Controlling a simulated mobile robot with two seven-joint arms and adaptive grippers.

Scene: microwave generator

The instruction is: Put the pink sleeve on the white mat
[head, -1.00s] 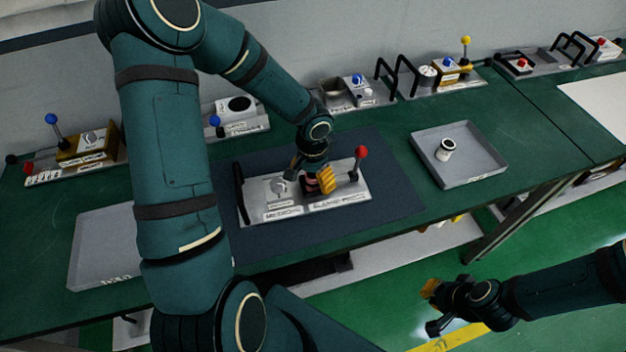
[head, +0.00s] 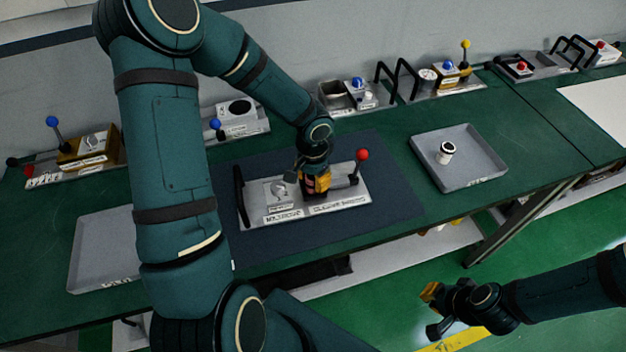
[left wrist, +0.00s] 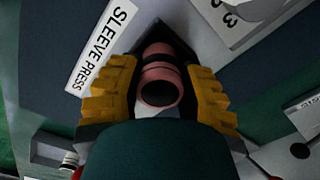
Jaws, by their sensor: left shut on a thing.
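The pink sleeve (left wrist: 160,82) is a short hollow tube, seen end-on between the yellow fingers of my left gripper (left wrist: 157,95) in the left wrist view. In the head view the left gripper (head: 315,182) is over the sleeve press (head: 315,208), with its fingers closed on the sleeve. The sleeve is mostly hidden there, and I cannot tell if it still touches the press. A white sheet, likely the white mat (head: 602,105), lies on the far right bench. My right gripper (head: 432,308) hangs in front of the bench, far from these things; its finger gap is unclear.
The press stands on a dark blue mat (head: 390,190), with a red-knobbed lever (head: 361,157) close beside my gripper. A grey tray (head: 480,178) with a small white and black part (head: 446,151) is to the right. Several devices line the wall.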

